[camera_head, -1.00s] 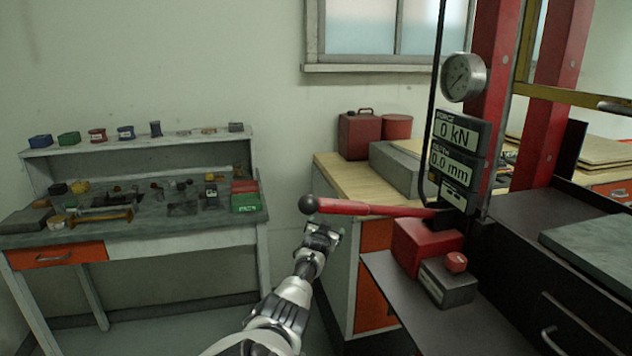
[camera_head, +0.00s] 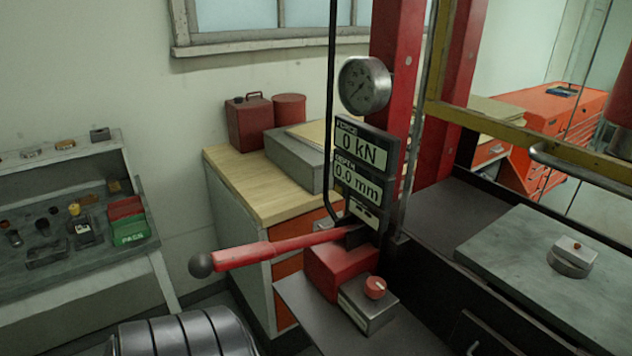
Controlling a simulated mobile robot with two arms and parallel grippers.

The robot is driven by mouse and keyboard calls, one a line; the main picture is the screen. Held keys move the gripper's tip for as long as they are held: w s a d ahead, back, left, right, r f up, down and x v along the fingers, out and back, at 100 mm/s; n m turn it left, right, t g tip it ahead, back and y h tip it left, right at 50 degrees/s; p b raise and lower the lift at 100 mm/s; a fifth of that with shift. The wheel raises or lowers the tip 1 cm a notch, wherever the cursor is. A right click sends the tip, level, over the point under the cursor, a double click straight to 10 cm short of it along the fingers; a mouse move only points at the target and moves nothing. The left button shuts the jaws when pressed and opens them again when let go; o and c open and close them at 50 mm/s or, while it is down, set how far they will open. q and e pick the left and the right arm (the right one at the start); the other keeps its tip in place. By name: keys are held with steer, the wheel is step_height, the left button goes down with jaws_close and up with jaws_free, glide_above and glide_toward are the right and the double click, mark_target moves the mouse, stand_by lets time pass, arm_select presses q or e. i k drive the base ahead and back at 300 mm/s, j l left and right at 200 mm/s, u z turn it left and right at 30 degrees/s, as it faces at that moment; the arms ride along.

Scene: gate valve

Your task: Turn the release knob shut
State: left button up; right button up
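The release knob (camera_head: 375,287) is a small round red knob on top of a grey block (camera_head: 368,308). The block sits beside the red pump body (camera_head: 341,270) on a dark shelf of the press. A red pump lever (camera_head: 285,246) with a black ball end sticks out to the left above them. Nothing touches the knob. Neither of my grippers shows in this view; a dark ribbed part at the bottom left seems to be mine.
Above the pump are a dial gauge (camera_head: 364,85) and a display (camera_head: 361,155) reading 0 kN and 0.0 mm. A red press column (camera_head: 396,50) stands behind. At right, a small grey piece (camera_head: 572,257) sits on a plate (camera_head: 520,270). A wooden-topped cabinet (camera_head: 255,190) stands behind the lever.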

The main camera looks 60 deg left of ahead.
mark_target(375, 286)
steer(key=u, duration=1.6)
